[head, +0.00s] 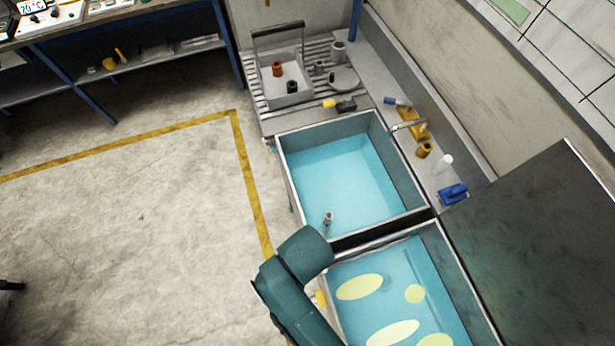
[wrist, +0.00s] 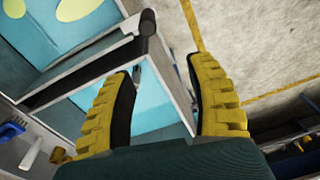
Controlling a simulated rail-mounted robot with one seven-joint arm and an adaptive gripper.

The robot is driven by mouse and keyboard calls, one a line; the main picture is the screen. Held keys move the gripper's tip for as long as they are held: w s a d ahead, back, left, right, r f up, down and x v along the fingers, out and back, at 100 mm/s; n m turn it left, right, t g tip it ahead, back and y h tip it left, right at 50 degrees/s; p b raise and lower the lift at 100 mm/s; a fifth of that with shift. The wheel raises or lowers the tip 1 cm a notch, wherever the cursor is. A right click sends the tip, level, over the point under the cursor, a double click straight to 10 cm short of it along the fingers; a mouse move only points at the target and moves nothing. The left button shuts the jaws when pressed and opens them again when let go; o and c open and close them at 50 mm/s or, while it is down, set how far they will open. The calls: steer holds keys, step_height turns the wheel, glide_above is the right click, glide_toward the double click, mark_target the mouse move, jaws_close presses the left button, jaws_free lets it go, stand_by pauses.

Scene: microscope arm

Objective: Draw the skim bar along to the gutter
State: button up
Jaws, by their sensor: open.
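A dark bar (wrist: 85,75) runs between the two tanks, with an upright dark cylinder (wrist: 148,24) at its floor-side end. It looks like the skim bar, but I cannot tell for sure. In the head view a dark strip (head: 382,234) shows in the same place, its left end hidden by my arm. I cannot pick out the gutter with certainty. Pale yellow patches (head: 359,287) float on the blue water of the near tank (head: 463,283). My gripper (wrist: 163,68) is open and empty, its yellow fingers apart, with the cylinder beyond the fingertips. In the head view my arm mostly hides it.
The far tank (head: 402,164) holds clear blue water. A small post (head: 327,222) stands at its near left corner. A grey basket (head: 286,93) sits on the slatted drainer. A blue brush (head: 453,194) lies on the right ledge.

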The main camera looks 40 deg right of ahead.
steer(key=shift+g, duration=0.5)
steer(key=s+f, duration=0.1)
steer(key=f, duration=0.1)
steer(key=s+f, duration=0.1)
steer(key=f, duration=0.1)
steer(key=shift+s+a, duration=0.1)
steer(key=shift+a, duration=0.05)
step_height(320, 180, down, 14)
steer(key=shift+r+b, duration=0.25)
steer(key=shift+b, duration=0.15)
jaws_close()
